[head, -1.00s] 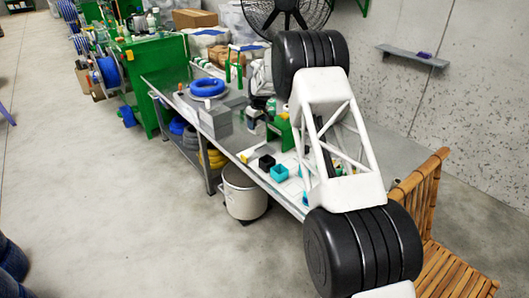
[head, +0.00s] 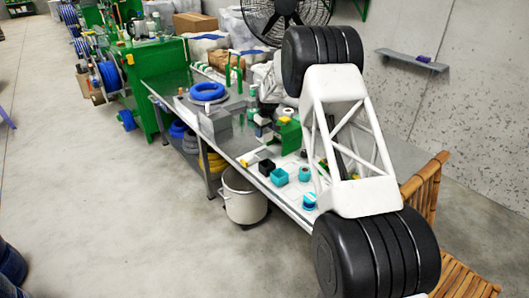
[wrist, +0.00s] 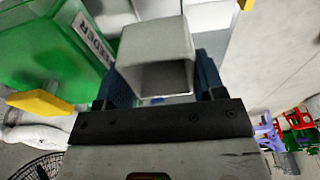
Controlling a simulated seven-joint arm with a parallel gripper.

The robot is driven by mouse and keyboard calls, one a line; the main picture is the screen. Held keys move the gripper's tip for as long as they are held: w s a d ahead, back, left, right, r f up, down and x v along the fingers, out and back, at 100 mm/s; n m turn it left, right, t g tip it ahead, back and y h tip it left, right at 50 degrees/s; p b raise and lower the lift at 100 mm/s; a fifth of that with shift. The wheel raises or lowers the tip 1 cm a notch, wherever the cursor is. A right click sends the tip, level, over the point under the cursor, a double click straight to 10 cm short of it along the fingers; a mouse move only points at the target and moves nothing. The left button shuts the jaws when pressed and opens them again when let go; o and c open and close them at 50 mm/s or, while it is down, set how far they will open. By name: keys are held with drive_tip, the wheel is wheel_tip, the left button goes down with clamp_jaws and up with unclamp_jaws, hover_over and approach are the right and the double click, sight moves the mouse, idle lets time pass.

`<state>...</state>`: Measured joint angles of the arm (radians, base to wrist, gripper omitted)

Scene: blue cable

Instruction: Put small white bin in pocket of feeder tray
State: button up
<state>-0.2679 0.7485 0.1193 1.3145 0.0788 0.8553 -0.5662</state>
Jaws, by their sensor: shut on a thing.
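In the wrist view my gripper (wrist: 157,78) has its dark blue fingers closed on the two sides of the small white bin (wrist: 155,38). The bin is a pale, square-mouthed box, with its open end facing the camera. The green feeder (wrist: 45,45), with a white label reading "EDER" in part, is close on the left of the bin. In the head view a green block (head: 288,134) on the bench appears to be the feeder, partly behind my arm. The tray pocket cannot be made out.
On the bench (head: 240,150) stand a black bin (head: 266,167), teal bins (head: 279,177) and a grey block with a blue cable coil (head: 207,92). A white bucket (head: 243,195) is below. A bamboo chair (head: 425,190) stands at right.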

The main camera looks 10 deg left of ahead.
sight(265, 140)
drive_tip(key=shift+f, duration=2.7)
drive_tip(key=shift+f, duration=0.1)
drive_tip(key=shift+f, duration=1.8)
drive_tip(key=shift+f, duration=0.1)
drive_tip(key=o, duration=1)
drive_tip(key=r, duration=0.8)
drive_tip(key=s+d+r, duration=0.1)
drive_tip(key=r, duration=0.2)
drive_tip(key=shift+r, duration=0.6)
